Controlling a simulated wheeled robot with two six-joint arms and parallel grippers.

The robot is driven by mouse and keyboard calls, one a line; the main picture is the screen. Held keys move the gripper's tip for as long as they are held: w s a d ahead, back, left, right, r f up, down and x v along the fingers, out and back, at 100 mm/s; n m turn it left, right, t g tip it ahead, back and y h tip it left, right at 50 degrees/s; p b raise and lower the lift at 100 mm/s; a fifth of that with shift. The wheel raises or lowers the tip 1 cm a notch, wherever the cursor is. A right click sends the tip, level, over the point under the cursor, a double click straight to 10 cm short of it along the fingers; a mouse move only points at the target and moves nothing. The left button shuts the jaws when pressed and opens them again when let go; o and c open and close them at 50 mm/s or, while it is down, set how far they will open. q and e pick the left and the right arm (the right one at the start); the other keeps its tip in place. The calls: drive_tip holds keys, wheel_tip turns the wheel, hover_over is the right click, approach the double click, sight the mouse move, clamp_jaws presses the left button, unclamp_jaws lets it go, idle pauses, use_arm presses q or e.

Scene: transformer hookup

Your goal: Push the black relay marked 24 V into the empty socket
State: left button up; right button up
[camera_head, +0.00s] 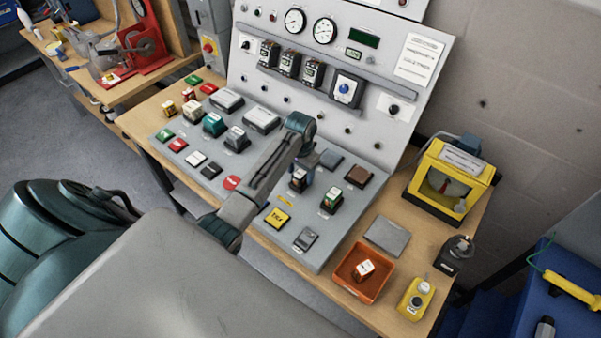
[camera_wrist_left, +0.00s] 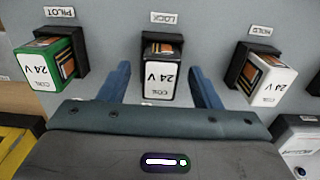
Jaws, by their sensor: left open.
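The black relay (camera_wrist_left: 160,78), its white label marked 24 V, stands at the socket (camera_wrist_left: 162,37) under the LOCK plate in the left wrist view. How deep it sits I cannot tell. It also shows below the arm in the head view (camera_head: 298,180). My left gripper (camera_wrist_left: 160,70) is open, one finger on each side of the black relay, with visible gaps. In the head view the left gripper (camera_head: 307,165) is over the sloping desk panel. No empty socket shows clearly. My right gripper is not in view.
A green 24 V relay (camera_wrist_left: 52,58) stands at PILOT and a white one (camera_wrist_left: 267,78) at HOLD, flanking the fingers. In the head view, an orange tray (camera_head: 345,280) holds a white-topped piece (camera_head: 363,268). A yellow box (camera_head: 449,184) stands right; the upright gauge panel (camera_head: 330,80) is behind.

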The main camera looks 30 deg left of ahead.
use_arm(q)
drive_tip(key=shift+r+p, duration=0.35)
drive_tip(key=shift+r, duration=1.7)
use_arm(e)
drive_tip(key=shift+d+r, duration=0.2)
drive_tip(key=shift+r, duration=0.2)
